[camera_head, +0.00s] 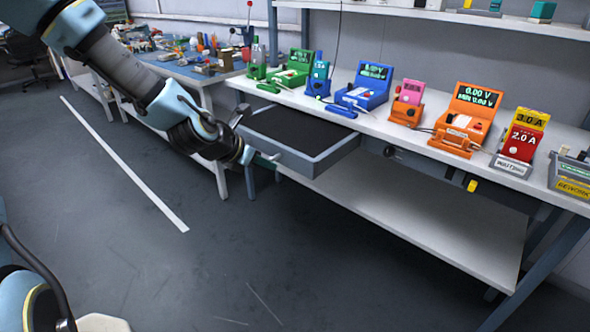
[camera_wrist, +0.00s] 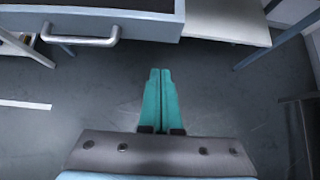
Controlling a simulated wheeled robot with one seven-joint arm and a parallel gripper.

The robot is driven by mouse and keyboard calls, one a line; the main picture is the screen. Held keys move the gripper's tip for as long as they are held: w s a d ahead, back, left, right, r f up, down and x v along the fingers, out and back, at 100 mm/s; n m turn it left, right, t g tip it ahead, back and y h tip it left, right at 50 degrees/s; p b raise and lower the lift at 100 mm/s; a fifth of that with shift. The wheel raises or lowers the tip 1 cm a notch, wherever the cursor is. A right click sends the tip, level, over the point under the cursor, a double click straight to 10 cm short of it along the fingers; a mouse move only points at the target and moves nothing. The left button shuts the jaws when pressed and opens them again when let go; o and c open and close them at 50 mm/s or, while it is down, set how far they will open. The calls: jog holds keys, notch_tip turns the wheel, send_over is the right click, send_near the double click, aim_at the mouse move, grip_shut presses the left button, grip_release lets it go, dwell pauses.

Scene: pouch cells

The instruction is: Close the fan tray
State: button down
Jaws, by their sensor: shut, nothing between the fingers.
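The fan tray (camera_head: 318,163) is a grey drawer with a dark inside, pulled out from under the workbench top in the head view. Its front panel and silver bar handle (camera_wrist: 80,36) show at the upper left of the wrist view. My gripper (camera_head: 272,160) is near the tray's front in the head view. In the wrist view its teal fingers (camera_wrist: 161,73) are together and empty, over the floor. They point toward the tray front, to the right of the handle, with a visible gap to the panel.
The white workbench (camera_head: 395,135) carries several coloured testers, including an orange one (camera_head: 467,115). A lower white shelf (camera_head: 420,210) runs beneath it. A blue-topped bench (camera_head: 190,68) with tools stands at the back left. The grey floor (camera_head: 240,260) in front is clear.

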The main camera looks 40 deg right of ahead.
aim_at(302, 169)
jog(key=shift+d+r+p+x, duration=0.2)
jog(key=shift+d+r+x, duration=0.15)
jog(key=shift+x, duration=1.6)
jog(key=shift+d+r+p+x, duration=0.2)
jog(key=shift+d+r+x, duration=0.1)
jog(key=shift+x, duration=1.65)
jog(key=shift+d+r+p+x, duration=0.25)
jog(key=shift+r+x, duration=0.1)
jog(key=shift+x, duration=1.6)
jog(key=shift+w+d, duration=0.1)
jog(key=shift+w, duration=0.1)
